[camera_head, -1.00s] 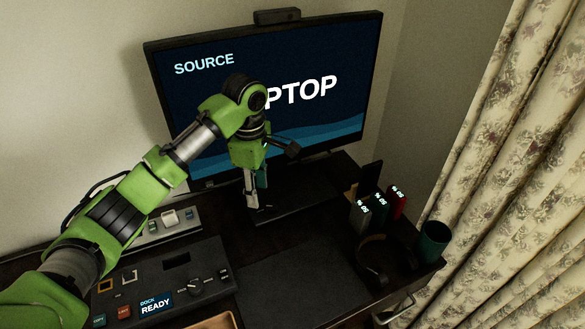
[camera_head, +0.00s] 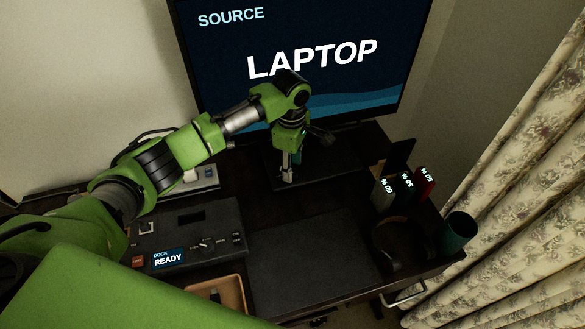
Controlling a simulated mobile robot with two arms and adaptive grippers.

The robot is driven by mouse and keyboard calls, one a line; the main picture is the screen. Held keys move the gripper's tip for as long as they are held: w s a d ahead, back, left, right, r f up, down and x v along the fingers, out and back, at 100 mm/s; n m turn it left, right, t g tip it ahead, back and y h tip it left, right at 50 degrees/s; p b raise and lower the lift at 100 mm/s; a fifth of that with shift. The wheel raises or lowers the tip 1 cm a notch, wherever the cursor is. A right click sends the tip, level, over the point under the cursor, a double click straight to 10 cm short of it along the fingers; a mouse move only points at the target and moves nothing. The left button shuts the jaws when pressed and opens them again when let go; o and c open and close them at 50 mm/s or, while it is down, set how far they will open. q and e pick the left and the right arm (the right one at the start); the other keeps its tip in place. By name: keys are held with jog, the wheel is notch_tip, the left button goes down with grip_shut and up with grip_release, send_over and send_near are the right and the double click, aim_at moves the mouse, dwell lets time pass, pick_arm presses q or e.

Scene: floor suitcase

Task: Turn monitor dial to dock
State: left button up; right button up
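The monitor (camera_head: 320,95) stands at the back, its screen reading "SOURCE LAPTOP". A dark control panel (camera_head: 190,217) lies at the left of the desk. It carries a black dial (camera_head: 207,243) with a light pointer, and a small display (camera_head: 168,258) reading "DOCK READY". My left gripper (camera_head: 287,178) points down over the monitor's base, to the right of and behind the dial and apart from it. Its fingers are small and dark, so I cannot tell whether they are apart, and nothing shows held. My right gripper is out of view.
A dark mat (camera_head: 310,262) covers the middle of the desk. Several upright blocks marked with percentages, a dark green cup (camera_head: 457,236) and headphones (camera_head: 398,245) stand at the right. A tan tray (camera_head: 228,288) lies in front of the panel. Curtains hang at far right.

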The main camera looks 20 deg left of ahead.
pick_arm(q)
jog(key=shift+f, duration=1.1)
grip_shut()
jog(key=shift+r+p, duration=0.2)
jog(key=shift+p, duration=0.3)
jog(key=m+p, duration=0.3)
jog(key=p, duration=0.6)
jog(key=shift+s+d+r, duration=0.1)
jog(key=shift+m+p, duration=0.55)
jog(key=shift+m, duration=0.45)
jog(key=m, duration=0.2)
jog(key=shift+f+m+p, duration=0.25)
jog(key=shift+m+p, duration=0.1)
jog(key=shift+m, duration=0.05)
jog(key=m, duration=0.4)
jog(key=shift+p, duration=0.35)
jog(key=shift+m, duration=0.9)
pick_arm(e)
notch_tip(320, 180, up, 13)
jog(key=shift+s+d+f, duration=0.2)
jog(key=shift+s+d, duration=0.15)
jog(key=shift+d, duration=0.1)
pick_arm(q)
jog(key=shift+m, duration=0.3)
